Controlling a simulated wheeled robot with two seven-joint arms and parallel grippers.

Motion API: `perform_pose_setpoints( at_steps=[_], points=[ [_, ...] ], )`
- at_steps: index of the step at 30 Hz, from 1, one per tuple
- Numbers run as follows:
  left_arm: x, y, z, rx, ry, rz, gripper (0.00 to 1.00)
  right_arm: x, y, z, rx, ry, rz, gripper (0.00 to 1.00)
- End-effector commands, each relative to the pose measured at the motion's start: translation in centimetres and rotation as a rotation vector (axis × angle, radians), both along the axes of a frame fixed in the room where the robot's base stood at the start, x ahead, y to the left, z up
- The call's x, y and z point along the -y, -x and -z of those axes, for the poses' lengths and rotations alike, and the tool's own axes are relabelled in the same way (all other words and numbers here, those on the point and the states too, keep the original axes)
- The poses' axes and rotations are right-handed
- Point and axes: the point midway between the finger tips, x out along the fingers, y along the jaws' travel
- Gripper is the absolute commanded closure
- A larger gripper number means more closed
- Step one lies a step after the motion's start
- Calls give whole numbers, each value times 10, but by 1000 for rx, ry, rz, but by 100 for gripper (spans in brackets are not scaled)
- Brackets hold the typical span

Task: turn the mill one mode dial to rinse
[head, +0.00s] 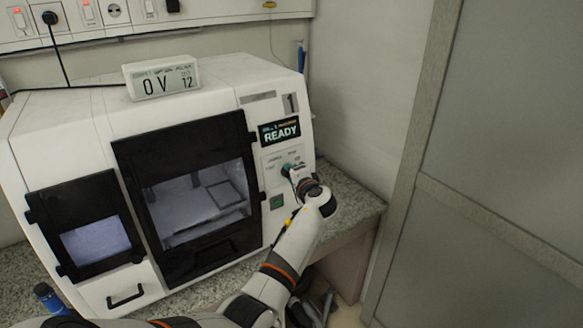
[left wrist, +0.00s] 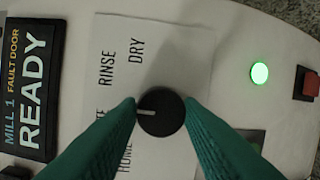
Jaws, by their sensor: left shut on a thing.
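The mill (head: 75,118) is a white benchtop machine marked 1, with a READY display (head: 281,131) that also shows in the left wrist view (left wrist: 30,95). Its mode dial (left wrist: 160,122) is a round black knob with a white pointer mark. The mark points to the left of the left wrist picture, between RINSE (left wrist: 107,62) and a label ending in TE that is partly hidden by a finger. DRY (left wrist: 137,50) and HOME (left wrist: 127,156) also show. My left gripper (left wrist: 160,102) is shut on the dial, green fingers at its two sides; in the head view, it (head: 289,172) hides most of the dial.
A green light (left wrist: 260,72) and a red button (left wrist: 309,83) sit beside the dial panel. A display box (head: 161,79) stands on the mill. The dark-framed mill door (head: 185,140) looks shut. A wall (head: 350,90) stands close on the right.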

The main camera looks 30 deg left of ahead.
Motion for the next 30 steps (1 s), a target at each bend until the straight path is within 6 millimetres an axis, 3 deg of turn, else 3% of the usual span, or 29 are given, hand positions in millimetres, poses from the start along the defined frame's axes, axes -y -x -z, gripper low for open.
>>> perform_pose_setpoints(
  at_steps=[3, 12, 30],
  points=[
    [0, 0, -4, -86, -33, 14, 90, 0, 0, -15, 0, 0, 0, 100],
    [1, -1, -1, -234, -93, 39, 90, 0, 0, -30, 0, 0, 0, 100],
    [1, -1, 1, -293, -118, 48, 90, 0, 0, -34, 1, 0, 1, 100]
  ],
)
